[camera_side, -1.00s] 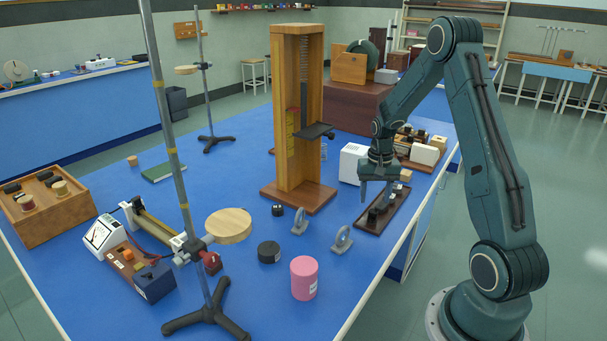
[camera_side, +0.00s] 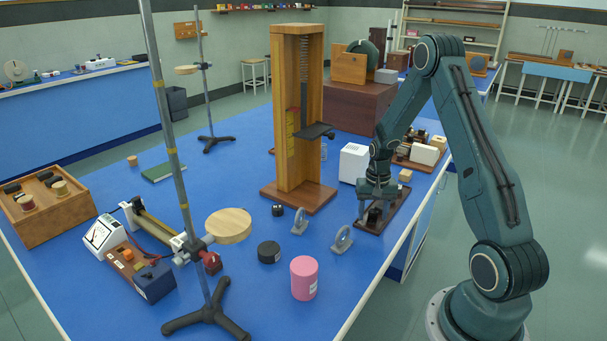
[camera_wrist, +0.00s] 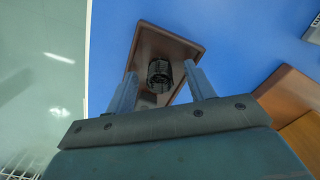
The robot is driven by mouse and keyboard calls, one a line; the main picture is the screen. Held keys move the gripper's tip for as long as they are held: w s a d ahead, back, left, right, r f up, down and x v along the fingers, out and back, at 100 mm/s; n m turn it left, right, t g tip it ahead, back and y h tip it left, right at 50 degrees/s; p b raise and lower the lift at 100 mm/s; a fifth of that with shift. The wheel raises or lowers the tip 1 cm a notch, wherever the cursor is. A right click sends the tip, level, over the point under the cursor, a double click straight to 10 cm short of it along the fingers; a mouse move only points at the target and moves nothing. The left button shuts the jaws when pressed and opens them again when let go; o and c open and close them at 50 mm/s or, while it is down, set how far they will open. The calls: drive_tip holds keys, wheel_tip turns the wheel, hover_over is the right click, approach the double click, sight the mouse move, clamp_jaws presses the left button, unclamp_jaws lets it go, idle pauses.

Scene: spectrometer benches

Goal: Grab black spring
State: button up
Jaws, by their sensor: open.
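The black spring (camera_wrist: 160,72) is a dark ribbed coil on a brown wooden board (camera_wrist: 182,45) in the wrist view. The board also shows in the side view (camera_side: 398,212), near the table's right edge. My gripper (camera_wrist: 160,82) is open, with one finger on each side of the spring in the picture and gaps visible on both sides. In the side view my gripper (camera_side: 375,207) is low over the board, with a dark object between its fingers. I cannot tell whether the fingertips touch the board.
A white box (camera_side: 353,163) stands just behind my gripper. A tall wooden stand (camera_side: 287,120) rises to the left. Metal rings (camera_side: 342,240), a black cylinder (camera_side: 269,252) and a pink cylinder (camera_side: 304,278) sit in front. Blue table surface is clear between them.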

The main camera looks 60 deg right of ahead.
sight(373, 211)
drive_tip(key=shift+c, duration=0.2)
idle(0.3)
drive_tip(key=c, duration=1)
drive_tip(key=shift+r, duration=0.15)
wheel_tip(373, 211, up, 20)
drive_tip(key=shift+f, duration=0.2)
idle(0.4)
